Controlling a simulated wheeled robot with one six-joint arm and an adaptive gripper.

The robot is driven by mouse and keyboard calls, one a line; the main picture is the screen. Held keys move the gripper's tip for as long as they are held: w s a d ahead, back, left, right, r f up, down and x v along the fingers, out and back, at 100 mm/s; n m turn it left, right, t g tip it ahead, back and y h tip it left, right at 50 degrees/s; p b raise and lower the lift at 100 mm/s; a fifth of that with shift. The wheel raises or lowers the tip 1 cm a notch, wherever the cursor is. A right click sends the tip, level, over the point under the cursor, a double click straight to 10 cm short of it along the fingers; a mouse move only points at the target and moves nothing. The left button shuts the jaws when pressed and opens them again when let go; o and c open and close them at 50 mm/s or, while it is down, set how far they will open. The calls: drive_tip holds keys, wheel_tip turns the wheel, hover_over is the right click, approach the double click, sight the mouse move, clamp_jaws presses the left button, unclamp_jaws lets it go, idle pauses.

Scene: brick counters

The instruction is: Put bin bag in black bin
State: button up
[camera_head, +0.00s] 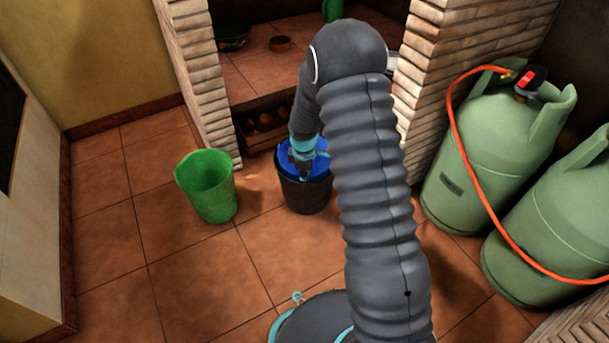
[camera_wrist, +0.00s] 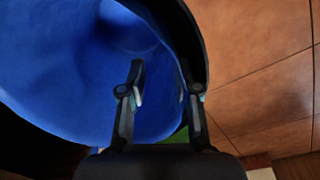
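The blue bin bag (camera_head: 318,166) lies in the mouth of the black bin (camera_head: 307,196), which stands upright on the floor. In the wrist view the bag (camera_wrist: 60,75) spreads inside the bin's dark rim (camera_wrist: 196,40). My gripper (camera_head: 302,172) is low at the bin's mouth, over the bag. In the wrist view the fingers of my gripper (camera_wrist: 166,85) are apart, the left one over the blue bag and the right one close to the rim. No bag is seen pinched between them. The lower part of the bag is hidden in the bin.
An empty-looking green bin (camera_head: 207,187) stands left of the black bin. Green gas cylinders (camera_head: 490,150) with an orange hose stand at the right. Brick pillars flank a tiled counter (camera_head: 262,75) with a wooden crate (camera_head: 262,125) beneath. The tiled floor at front left is clear.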

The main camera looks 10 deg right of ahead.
wheel_tip(320, 180, up, 12)
drive_tip(key=s, duration=0.1)
drive_tip(key=shift+a, duration=0.15)
idle(0.6)
idle(0.5)
